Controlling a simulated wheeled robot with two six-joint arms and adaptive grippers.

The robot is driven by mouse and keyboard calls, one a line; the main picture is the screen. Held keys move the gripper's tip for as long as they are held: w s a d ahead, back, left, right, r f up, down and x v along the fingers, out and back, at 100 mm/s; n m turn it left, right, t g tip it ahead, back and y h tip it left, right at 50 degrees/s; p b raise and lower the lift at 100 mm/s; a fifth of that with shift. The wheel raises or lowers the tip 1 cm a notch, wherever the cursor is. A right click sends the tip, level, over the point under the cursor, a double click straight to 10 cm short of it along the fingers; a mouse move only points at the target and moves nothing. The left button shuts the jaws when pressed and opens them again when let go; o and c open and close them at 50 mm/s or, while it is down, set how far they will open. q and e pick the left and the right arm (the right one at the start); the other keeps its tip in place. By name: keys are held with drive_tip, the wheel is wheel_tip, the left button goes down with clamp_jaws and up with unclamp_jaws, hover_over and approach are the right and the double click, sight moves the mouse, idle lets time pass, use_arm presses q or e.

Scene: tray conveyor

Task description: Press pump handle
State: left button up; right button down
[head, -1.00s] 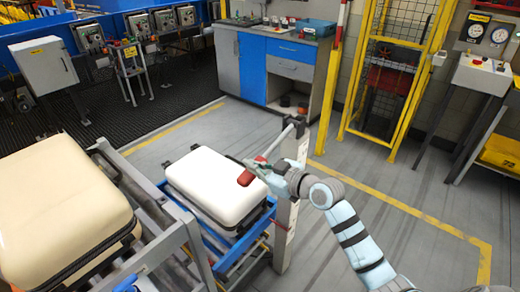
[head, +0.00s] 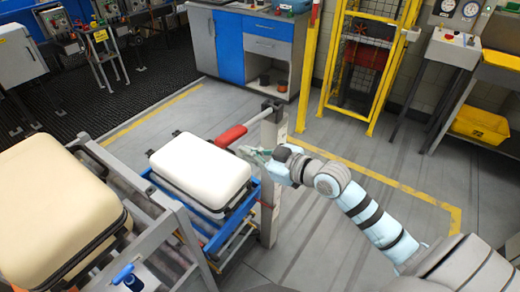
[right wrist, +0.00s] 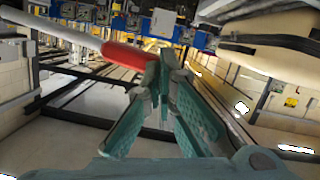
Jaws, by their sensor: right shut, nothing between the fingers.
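The pump handle is a grey bar with a red grip (head: 230,136), sticking out to the left from the top of a grey post (head: 270,180) beside the blue lift frame. The red grip lies just past the far edge of the white case. My right gripper (head: 247,152) is shut and empty, just below and right of the grip. In the right wrist view, the red grip (right wrist: 122,56) reaches close to the closed fingertips (right wrist: 165,62); I cannot tell whether they touch. My left gripper is not in view.
A white case (head: 200,165) sits on the blue lift frame (head: 222,233). A larger cream case (head: 50,205) rests on the roller conveyor at left. A blue-topped knob (head: 126,277) is at the front. Open floor (head: 350,155) lies right of the post.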

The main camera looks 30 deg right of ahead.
drive_tip(key=v, duration=0.3)
drive_tip(key=shift+s+d+r+p, duration=0.1)
drive_tip(key=shift+s+p, duration=0.1)
drive_tip(key=shift+p, duration=0.15)
idle(0.4)
drive_tip(key=w+d+r+m+y+p, duration=0.1)
drive_tip(key=d+r+m+p, duration=0.1)
drive_tip(key=r, duration=0.8)
drive_tip(key=shift+w+d+m, duration=0.25)
drive_tip(key=shift+d+m, duration=0.35)
drive_tip(key=shift+d, duration=0.5)
